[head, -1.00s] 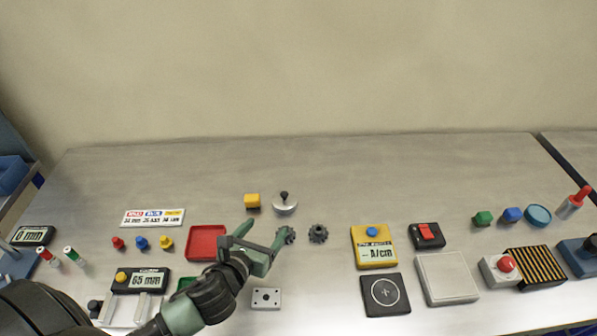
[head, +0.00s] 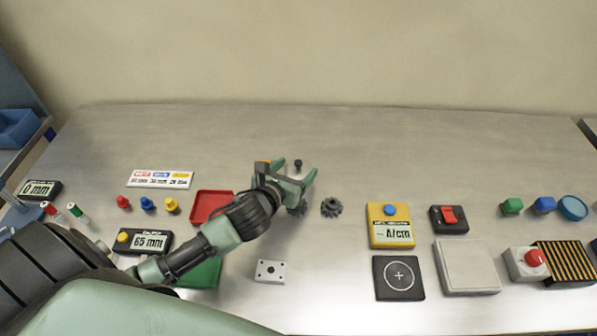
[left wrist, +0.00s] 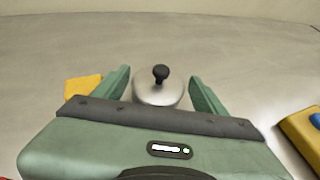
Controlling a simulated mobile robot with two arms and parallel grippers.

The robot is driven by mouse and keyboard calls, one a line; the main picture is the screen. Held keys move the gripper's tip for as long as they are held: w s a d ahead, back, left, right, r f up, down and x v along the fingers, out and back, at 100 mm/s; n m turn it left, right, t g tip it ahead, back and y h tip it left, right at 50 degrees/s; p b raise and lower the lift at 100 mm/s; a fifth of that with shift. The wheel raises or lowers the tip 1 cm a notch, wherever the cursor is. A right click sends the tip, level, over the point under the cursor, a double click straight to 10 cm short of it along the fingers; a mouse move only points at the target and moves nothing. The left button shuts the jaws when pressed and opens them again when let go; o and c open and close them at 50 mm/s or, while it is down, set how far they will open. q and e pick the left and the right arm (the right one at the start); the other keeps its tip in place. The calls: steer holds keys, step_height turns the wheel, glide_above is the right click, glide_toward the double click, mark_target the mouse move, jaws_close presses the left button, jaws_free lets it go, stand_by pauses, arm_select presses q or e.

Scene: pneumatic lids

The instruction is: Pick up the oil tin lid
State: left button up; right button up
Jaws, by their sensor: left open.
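The oil tin lid is a silver round disc with a black knob on top. In the left wrist view the lid (left wrist: 158,94) lies on the bench just ahead of my left gripper (left wrist: 160,78), its knob upright between the two fingers. In the head view only the black knob (head: 298,163) shows clearly, since my left gripper (head: 296,171) covers most of the disc. My left gripper is open and empty, its fingers apart on either side of the lid. I cannot tell how high the fingers are above the bench. My right gripper is not in view.
A yellow block (left wrist: 83,86) lies just left of the left finger. Dark gears (head: 331,207) are close on the near right side. A red tray (head: 208,205) is to the left, and a yellow meter (head: 391,227) to the right. The bench behind the lid is clear.

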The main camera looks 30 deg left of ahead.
arm_select(q)
steer(key=shift+r, duration=0.1)
steer(key=c, duration=1)
steer(key=shift+r, duration=0.1)
